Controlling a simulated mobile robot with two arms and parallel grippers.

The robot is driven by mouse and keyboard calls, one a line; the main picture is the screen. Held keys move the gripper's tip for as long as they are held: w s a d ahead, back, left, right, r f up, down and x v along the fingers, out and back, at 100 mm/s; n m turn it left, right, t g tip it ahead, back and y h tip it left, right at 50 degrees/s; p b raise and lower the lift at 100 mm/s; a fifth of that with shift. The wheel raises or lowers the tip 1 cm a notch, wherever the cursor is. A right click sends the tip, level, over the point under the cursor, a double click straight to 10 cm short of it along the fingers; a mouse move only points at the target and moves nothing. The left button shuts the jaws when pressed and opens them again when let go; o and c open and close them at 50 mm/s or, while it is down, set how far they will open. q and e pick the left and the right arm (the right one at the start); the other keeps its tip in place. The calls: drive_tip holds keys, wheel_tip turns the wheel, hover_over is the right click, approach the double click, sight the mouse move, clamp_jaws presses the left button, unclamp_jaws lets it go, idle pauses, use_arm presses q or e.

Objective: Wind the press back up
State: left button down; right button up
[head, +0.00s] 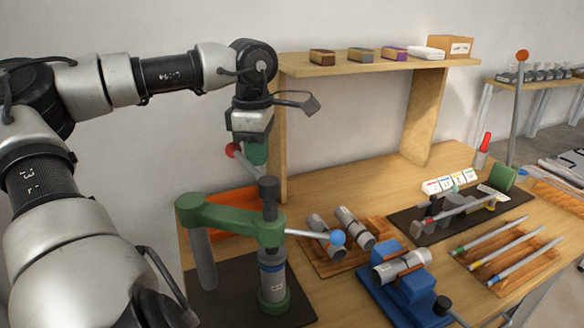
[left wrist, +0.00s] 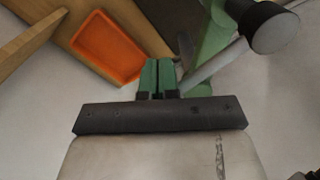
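The press (head: 230,222) is green, on a dark base plate at the front left of the bench, with a black-topped ram column. One grey lever bar with a red ball (head: 233,150) slants up to the left. Another bar with a blue ball (head: 337,238) points right. My left gripper (head: 257,160) points down, its green fingers beside the red-ball bar; contact is unclear. In the left wrist view its fingers (left wrist: 158,78) are together with nothing visible between them. The bar (left wrist: 212,65) runs just right of them to the black column top (left wrist: 270,25). My right gripper is not in view.
An orange tray (left wrist: 108,47) lies behind the press. A blue fixture (head: 405,290) and a wooden cradle with grey cylinders (head: 340,250) stand to its right. A shelf (head: 370,66) with small boxes rises behind. Pens lie in a tray (head: 505,262) at the right.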

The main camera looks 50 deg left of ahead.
use_arm(q)
drive_tip(key=shift+s+a, duration=0.25)
drive_tip(key=shift+s, duration=0.05)
drive_tip(key=shift+f, duration=0.1)
drive_tip(key=s+b, duration=0.3)
drive_tip(key=s, duration=0.1)
drive_tip(key=shift+s+a+b, duration=0.1)
drive_tip(key=shift+a+b, duration=0.15)
drive_tip(key=shift+b, duration=0.15)
